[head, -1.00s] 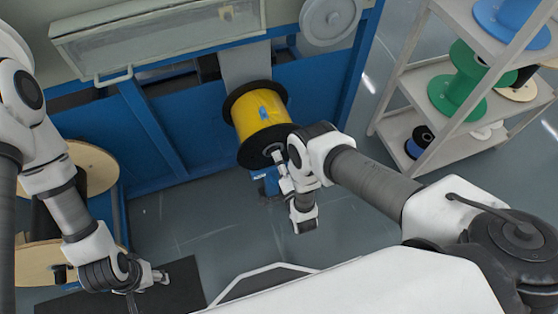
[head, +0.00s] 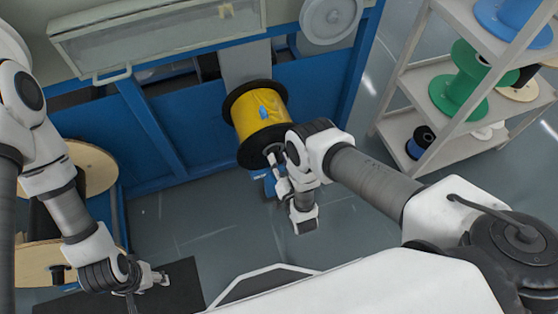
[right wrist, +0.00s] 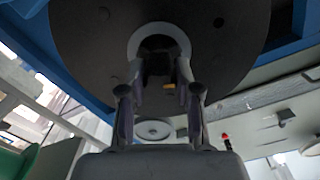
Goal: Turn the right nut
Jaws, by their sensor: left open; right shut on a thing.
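A spool of yellow cable (head: 270,98) with black flanges sits on the blue machine, a blue patch on its winding. In the right wrist view its dark flange (right wrist: 90,45) fills the top, with a pale ring (right wrist: 184,38) around the hub. My right gripper (head: 273,158) is at the hub on the near side of the spool. In the right wrist view its fingers (right wrist: 160,88) are shut on the dark right nut (right wrist: 158,58) at the hub, which they partly hide. My left gripper (head: 160,277) is open and empty at lower left, far from the spool.
The blue machine frame (head: 170,110) stands behind the spool. A grey shelf (head: 420,85) with green, blue and black spools is on the right. Wooden reels (head: 92,165) stand at left, near a black mat (head: 185,285). Open floor (head: 215,225) lies below the spool.

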